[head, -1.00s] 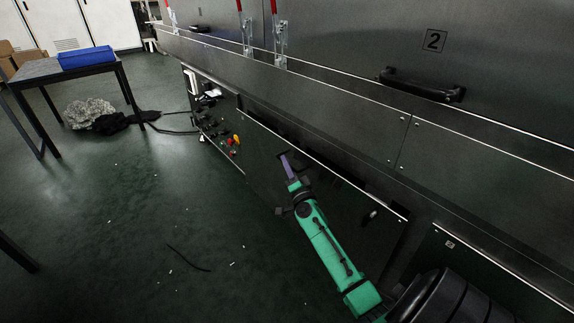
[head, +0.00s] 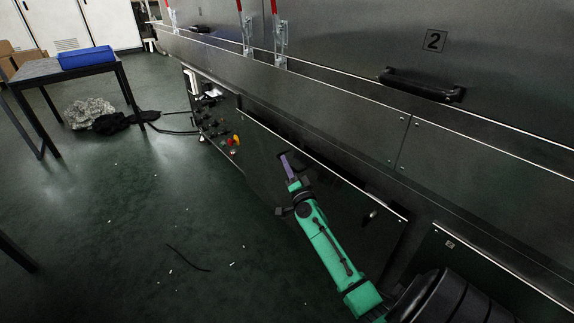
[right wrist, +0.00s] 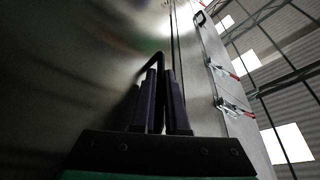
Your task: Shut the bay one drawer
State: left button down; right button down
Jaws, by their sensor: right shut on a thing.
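The bay one drawer (head: 335,205) is a dark metal front low on the dryer's side, left of a panel with a small label. A dark gap runs along its top edge, so it looks partly pulled out; how far is hard to tell. My right gripper (head: 287,162), on a green arm, is at the upper left part of the drawer front. In the right wrist view its dark fingers (right wrist: 160,103) are shut on a thin black handle (right wrist: 152,62) beside a metal face. The fingers hide part of the handle. My left gripper is not in view.
The drawer's right part carries a small latch (head: 373,214). A control panel with knobs (head: 222,135) is at its left. A labelled panel (head: 480,268) is at the right. A table (head: 40,70) with a blue tray (head: 87,57) stands far left. The green floor between is mostly clear.

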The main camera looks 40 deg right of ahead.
aim_at(300, 166)
jog(key=shift+f, duration=0.1)
jog(key=d+b, duration=0.2)
jog(key=d, duration=0.2)
jog(key=shift+s+d, duration=0.1)
jog(key=shift+d, duration=0.05)
jog(key=c, duration=0.9)
grip_release()
jog(key=shift+s+d, duration=0.1)
